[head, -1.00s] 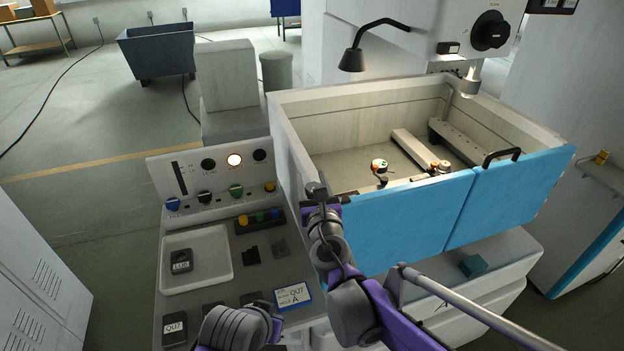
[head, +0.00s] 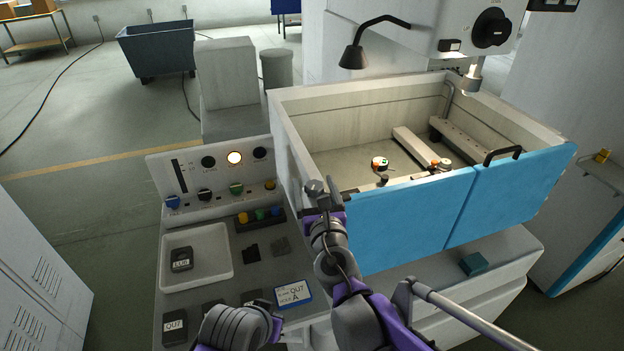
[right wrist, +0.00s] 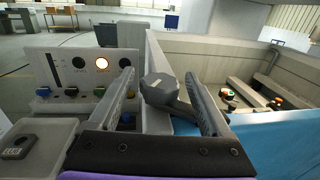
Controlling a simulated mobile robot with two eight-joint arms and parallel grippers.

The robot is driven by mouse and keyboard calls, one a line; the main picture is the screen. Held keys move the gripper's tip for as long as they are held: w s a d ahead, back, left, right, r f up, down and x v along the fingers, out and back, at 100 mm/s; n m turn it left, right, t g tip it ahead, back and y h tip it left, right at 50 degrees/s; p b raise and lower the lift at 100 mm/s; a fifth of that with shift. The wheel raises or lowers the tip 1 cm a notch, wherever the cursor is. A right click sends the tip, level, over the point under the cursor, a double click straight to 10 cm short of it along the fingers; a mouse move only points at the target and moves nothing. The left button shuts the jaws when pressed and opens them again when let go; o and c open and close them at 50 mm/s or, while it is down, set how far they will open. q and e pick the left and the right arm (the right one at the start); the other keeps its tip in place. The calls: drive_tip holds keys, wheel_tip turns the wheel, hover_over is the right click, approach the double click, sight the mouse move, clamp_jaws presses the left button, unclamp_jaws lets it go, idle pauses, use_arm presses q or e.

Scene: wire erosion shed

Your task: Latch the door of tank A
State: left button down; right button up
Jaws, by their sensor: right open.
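The tank (head: 285,125) has a blue door (head: 410,218) of two panels along its front, with its top edge in line with the tank's front. A grey latch (head: 314,187) with a faceted head and a short arm is at the door's left end, by the tank's corner. My right gripper (head: 328,196) is at this corner, its fingers partly hidden by their own body. In the right wrist view it is open (right wrist: 165,90), and the latch (right wrist: 160,89) shows between its fingers, with no clear grip. My left gripper is not in view; only part of my left arm shows.
A control panel (head: 205,275) with knobs, a lit lamp (head: 234,158) and a white tray (head: 225,275) stands left of the tank. A black handle (head: 503,154) rises from the right door panel. A lamp (head: 353,56) hangs above the tank.

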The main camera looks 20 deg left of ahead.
sight(316, 194)
drive_tip(key=v, duration=0.8)
